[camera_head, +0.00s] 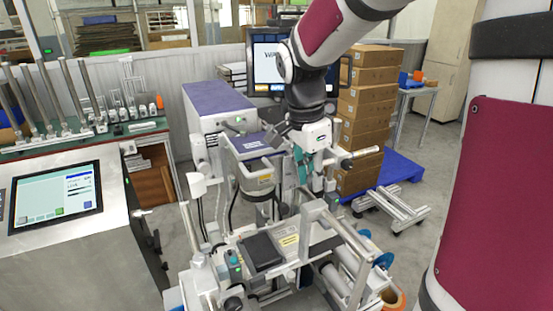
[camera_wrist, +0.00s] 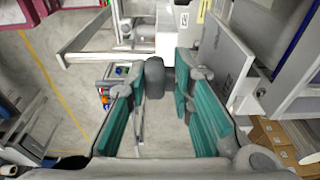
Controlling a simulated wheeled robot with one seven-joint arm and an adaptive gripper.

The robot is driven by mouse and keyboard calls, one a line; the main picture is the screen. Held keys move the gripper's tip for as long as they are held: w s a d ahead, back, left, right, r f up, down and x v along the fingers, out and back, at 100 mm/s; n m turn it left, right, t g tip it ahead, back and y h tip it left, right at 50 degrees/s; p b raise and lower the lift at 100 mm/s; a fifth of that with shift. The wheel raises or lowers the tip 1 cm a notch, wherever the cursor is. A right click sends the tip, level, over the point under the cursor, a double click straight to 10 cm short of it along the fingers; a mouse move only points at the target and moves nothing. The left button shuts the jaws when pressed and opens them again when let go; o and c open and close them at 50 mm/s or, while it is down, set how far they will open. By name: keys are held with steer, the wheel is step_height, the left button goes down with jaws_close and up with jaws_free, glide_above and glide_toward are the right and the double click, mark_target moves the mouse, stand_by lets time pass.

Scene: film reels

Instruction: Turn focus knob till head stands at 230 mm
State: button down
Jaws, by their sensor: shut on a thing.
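My gripper (camera_head: 302,172) reaches down to the grey machine in the middle of the head view, beside its upright head unit (camera_head: 255,178). In the wrist view, my gripper's teal-padded fingers (camera_wrist: 160,68) close around a short dark grey knob (camera_wrist: 155,82), which sits between the fingertips. I take it to be the focus knob. In the head view the knob is hidden by my gripper. No millimetre scale or head height can be read in either view.
The machine's lower frame (camera_head: 335,225) has bars and rollers close below my gripper. A monitor (camera_head: 268,62) stands behind, partly covered by my arm. Stacked cardboard boxes (camera_head: 368,100) stand at the back right. A touchscreen console (camera_head: 60,195) is at the left.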

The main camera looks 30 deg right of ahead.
steer(key=shift+s+a+f+h+p, duration=0.1)
steer(key=shift+s+h+p, duration=0.1)
steer(key=shift+h+p, duration=0.65)
steer(key=shift+s+a+f+h+p, duration=0.15)
steer(key=shift+h+p, duration=0.3)
steer(key=shift+h, duration=0.7)
steer(key=c, duration=1.6)
jaws_free()
steer(key=shift+s+r, duration=0.15)
steer(key=shift+w, duration=0.2)
steer(key=v, duration=1.2)
steer(key=shift+a, duration=0.1)
steer(key=shift+s, duration=0.1)
